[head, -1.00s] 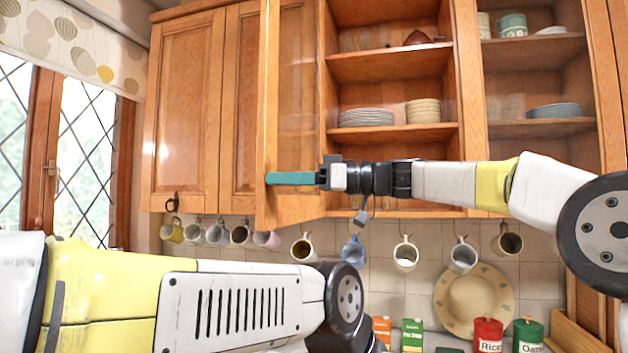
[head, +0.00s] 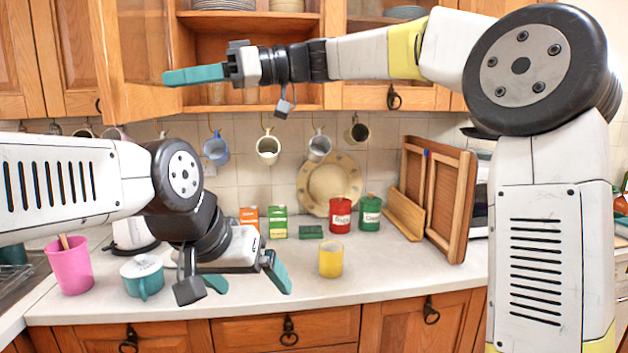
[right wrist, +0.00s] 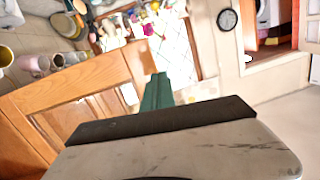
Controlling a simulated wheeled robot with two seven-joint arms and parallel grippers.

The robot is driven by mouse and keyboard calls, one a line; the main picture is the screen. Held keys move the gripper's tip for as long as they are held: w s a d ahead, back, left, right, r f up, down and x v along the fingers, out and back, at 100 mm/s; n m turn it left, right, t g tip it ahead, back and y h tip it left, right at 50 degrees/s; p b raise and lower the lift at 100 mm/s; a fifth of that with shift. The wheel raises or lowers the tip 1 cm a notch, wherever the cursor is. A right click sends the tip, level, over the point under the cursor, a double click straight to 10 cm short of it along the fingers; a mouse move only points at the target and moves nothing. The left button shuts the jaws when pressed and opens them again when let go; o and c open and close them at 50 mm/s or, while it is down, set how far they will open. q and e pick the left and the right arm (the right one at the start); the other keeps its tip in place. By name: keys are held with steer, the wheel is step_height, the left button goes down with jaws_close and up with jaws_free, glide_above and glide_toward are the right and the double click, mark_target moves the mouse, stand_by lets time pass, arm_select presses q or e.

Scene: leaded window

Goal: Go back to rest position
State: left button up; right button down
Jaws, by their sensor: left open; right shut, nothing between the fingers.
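My right gripper (head: 168,77) reaches in from the right in the head view, raised in front of the upper cabinets. Its teal fingers are shut and empty, and overlap the open cabinet door (head: 140,60); I cannot tell if they touch. In the right wrist view the shut fingers (right wrist: 157,93) show with the door (right wrist: 80,85) beside them. My left gripper (head: 249,283) hangs low above the counter, its teal fingers apart with nothing seen between them. No object is held by either gripper.
Several mugs hang under the cabinets. A wooden rack (head: 450,200) leans at the right.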

steer(key=s+d+f+m+t+h, duration=0.3)
steer(key=d+f+m, duration=0.3)
steer(key=d+f, duration=0.4)
steer(key=s+d+f+m+t+h, duration=0.2)
steer(key=d+f+m+t+h, duration=0.2)
steer(key=d+f, duration=0.7)
steer(key=s+d+f+m+t+h, duration=0.3)
steer(key=d+f+m+h, duration=0.3)
steer(key=d, duration=1.3)
step_height(320, 180, down, 4)
steer(key=m+t, duration=0.1)
steer(key=m, duration=0.3)
steer(key=shift+s+d+f+t, duration=0.25)
steer(key=shift+s+d+t, duration=0.05)
steer(key=shift+s+d, duration=0.05)
